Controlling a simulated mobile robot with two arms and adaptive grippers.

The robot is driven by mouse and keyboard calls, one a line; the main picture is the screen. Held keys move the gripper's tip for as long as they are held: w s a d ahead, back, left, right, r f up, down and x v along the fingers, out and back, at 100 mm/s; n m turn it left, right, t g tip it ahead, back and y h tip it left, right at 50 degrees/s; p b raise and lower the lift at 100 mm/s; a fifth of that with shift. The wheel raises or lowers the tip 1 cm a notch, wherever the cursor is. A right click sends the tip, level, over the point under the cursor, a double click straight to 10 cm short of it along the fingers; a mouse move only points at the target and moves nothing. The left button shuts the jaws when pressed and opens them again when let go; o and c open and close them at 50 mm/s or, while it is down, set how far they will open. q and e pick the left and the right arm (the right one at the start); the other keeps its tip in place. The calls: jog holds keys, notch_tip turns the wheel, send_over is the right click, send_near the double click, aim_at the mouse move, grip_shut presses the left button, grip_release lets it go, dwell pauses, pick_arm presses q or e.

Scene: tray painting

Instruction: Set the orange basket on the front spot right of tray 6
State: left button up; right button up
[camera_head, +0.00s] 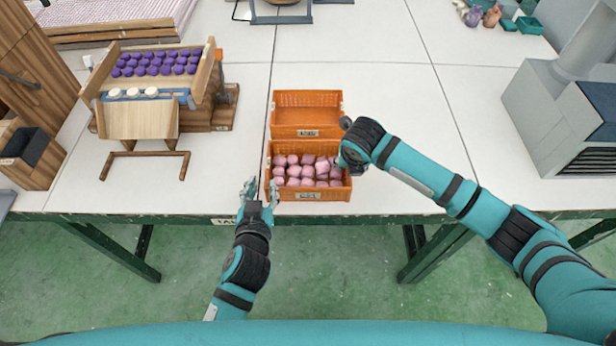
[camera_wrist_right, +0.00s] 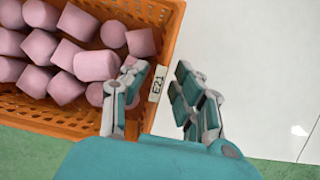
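An orange basket (camera_head: 308,195) filled with pink pieces stands at the table's front edge in the head view; it also shows in the right wrist view (camera_wrist_right: 60,118). An empty orange basket (camera_head: 306,132) stands right behind it. My left gripper (camera_head: 262,189) is open at the filled basket's front left corner. My right gripper (camera_wrist_right: 159,78) is open astride the filled basket's side wall, one finger inside over the pink pieces and one outside, near a label reading E21. In the head view the right fingers are mostly hidden. I cannot read which tray is number 6.
A wooden stand (camera_head: 140,118) with purple pieces and white round items is at the left. A grey machine (camera_head: 565,115) stands at the right. The white tabletop (camera_head: 430,110) between the baskets and the machine is clear apart from my right arm. Small colourful items (camera_head: 490,15) lie at the back right.

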jog(key=v, duration=1.2)
